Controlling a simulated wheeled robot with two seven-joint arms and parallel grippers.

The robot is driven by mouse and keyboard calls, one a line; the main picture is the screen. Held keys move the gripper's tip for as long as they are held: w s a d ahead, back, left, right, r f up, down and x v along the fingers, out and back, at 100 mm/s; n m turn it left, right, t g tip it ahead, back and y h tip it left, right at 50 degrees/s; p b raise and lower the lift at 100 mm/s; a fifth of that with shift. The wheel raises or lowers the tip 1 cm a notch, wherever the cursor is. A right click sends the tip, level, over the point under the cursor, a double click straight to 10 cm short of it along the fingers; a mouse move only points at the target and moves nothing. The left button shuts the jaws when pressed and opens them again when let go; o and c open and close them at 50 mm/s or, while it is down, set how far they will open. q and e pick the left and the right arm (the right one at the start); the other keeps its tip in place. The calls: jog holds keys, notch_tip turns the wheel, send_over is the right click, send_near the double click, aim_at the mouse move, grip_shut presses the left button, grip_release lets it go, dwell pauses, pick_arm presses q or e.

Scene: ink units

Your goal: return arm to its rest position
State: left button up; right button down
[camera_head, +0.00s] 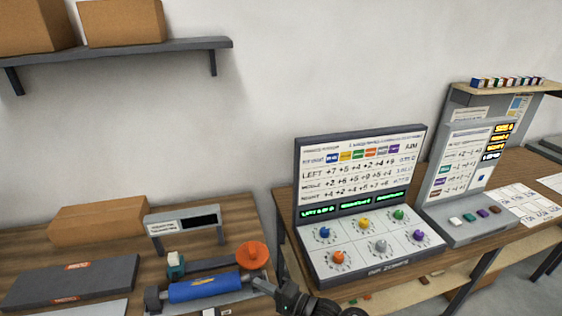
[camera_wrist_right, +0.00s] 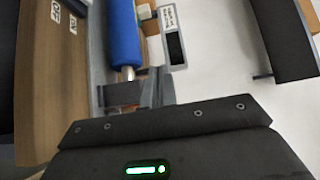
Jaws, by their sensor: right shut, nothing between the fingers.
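My right gripper (camera_head: 287,298) shows at the bottom edge of the head view, dark and only partly in frame. It is shut with nothing in it, just right of the blue roller (camera_head: 205,288) and below the orange round knob (camera_head: 253,255). I cannot tell whether it touches the roller's end. In the right wrist view the dark gripper body with a green light fills the bottom, and the blue roller (camera_wrist_right: 124,35) lies beyond it. My left gripper is not in view.
A console with coloured dials (camera_head: 370,240) stands close on the right, and a grey button panel (camera_head: 465,228) beyond it. A cardboard box (camera_head: 98,218) and dark flat case (camera_head: 70,282) lie left. A wall shelf (camera_head: 120,50) holds boxes.

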jog(key=s+d+f+n+h, duration=0.25)
jog(key=s+d+h, duration=0.25)
jog(key=d, duration=0.3)
jog(key=s+d+f+n+h, duration=0.1)
jog(key=s+d+f+h, duration=0.35)
jog(key=d, duration=0.35)
jog(key=s+d+r+n+g+h, duration=0.2)
jog(key=s+d+r+h, duration=0.1)
jog(key=s+d, duration=0.65)
jog(key=s+d+r+n+g+h, duration=0.25)
jog(key=s+d, duration=0.45)
jog(key=s, duration=0.5)
notch_tip(320, 180, down, 30)
jog(key=g+b, duration=0.1)
jog(key=b, duration=0.5)
jog(key=s+d+f+g+b, duration=0.1)
jog(key=s+f+b, duration=0.1)
jog(key=s+f, duration=0.6)
jog(key=s+d+f+h+b, duration=0.1)
jog(key=s+f+b, duration=0.1)
jog(key=s+f, duration=0.7)
notch_tip(320, 180, down, 6)
jog(key=shift+f+g+b, duration=0.1)
jog(key=shift+g+b, duration=0.25)
jog(key=shift+b, duration=0.05)
